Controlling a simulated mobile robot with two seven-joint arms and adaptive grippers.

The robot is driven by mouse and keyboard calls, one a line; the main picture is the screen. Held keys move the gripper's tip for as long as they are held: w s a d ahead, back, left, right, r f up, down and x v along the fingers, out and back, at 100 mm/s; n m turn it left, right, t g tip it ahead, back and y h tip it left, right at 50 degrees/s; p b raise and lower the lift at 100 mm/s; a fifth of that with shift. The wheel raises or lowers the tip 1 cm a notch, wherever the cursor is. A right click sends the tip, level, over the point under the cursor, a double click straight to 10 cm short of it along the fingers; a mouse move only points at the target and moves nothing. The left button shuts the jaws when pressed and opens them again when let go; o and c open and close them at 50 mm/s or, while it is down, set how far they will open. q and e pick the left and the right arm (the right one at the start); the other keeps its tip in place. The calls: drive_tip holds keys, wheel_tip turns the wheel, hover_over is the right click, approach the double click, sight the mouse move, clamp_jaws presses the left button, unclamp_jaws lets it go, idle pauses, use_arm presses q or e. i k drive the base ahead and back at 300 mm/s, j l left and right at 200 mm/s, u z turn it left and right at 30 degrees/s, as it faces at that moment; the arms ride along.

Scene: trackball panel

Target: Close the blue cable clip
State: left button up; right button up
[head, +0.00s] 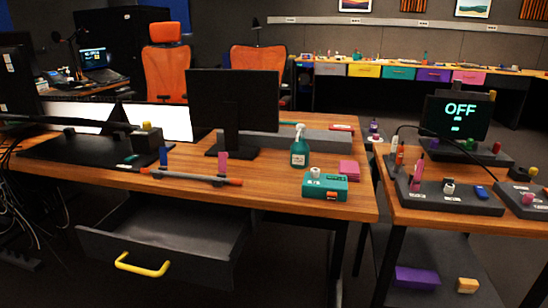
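A small blue upright piece (163,156), which looks like the blue cable clip with its flap raised, stands at the front left part of the wooden desk (270,192). It is at the left part of a grey cable or bar (195,177) with orange-red ends that lies along the desk's front. A similar pink upright piece (223,161) stands farther right on the same bar. The clip's base is too small to make out. Neither of my grippers is in view.
An open dark drawer (170,238) with a yellow handle (142,264) juts out below the desk. A monitor (233,100) stands behind the bar. A green spray bottle (299,150) and teal box (325,187) are to the right. A second desk holds control panels (445,196).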

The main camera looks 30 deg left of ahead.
sight(163, 151)
drive_tip(key=u, duration=1.55)
drive_tip(key=k+u, duration=0.15)
drive_tip(key=k, duration=0.1)
